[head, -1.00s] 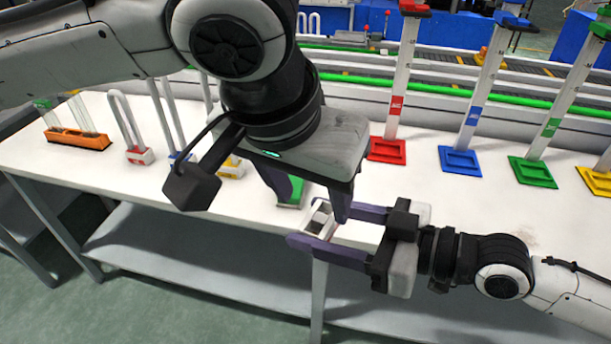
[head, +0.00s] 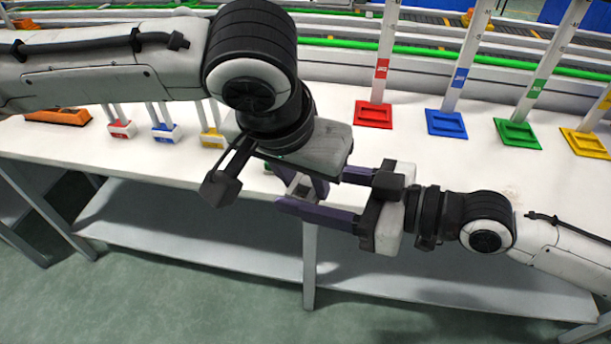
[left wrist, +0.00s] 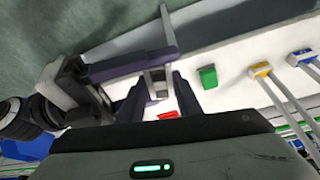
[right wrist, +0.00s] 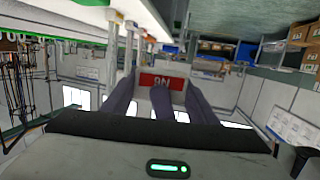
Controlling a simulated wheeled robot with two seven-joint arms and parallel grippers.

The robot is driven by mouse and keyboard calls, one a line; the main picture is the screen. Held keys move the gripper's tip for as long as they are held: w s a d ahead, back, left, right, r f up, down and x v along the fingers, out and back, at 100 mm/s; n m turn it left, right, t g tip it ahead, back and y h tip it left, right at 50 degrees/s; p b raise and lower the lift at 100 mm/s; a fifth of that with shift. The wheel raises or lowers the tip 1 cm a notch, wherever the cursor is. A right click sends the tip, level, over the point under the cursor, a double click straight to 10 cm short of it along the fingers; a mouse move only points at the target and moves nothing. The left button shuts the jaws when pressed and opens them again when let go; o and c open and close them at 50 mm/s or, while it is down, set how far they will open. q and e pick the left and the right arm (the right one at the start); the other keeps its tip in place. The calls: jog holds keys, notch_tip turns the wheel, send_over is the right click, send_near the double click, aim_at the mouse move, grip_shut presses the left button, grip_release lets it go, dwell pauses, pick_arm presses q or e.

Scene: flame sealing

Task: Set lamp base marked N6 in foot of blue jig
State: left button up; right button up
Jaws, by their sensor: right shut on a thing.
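A small white lamp base (head: 301,188) with a red label (right wrist: 162,81) is held over the table's front edge. My right gripper (head: 292,188) is shut on it from the right side. The label faces the right wrist camera, but its marking is hard to read. My left gripper (left wrist: 158,88) points down from above, its fingers apart on either side of the base; one finger crosses in front of it in the right wrist view. I cannot tell whether they touch it. The blue jig (head: 446,122) stands at the back right, its square foot flat and empty.
A red jig (head: 373,115), a green jig (head: 517,134) and a yellow jig (head: 584,143) stand beside the blue one. Red, blue and yellow bases with tubes (head: 165,132) and an orange holder (head: 58,117) stand at left. A green block (left wrist: 208,77) lies near my grippers.

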jog(key=o, duration=1.2)
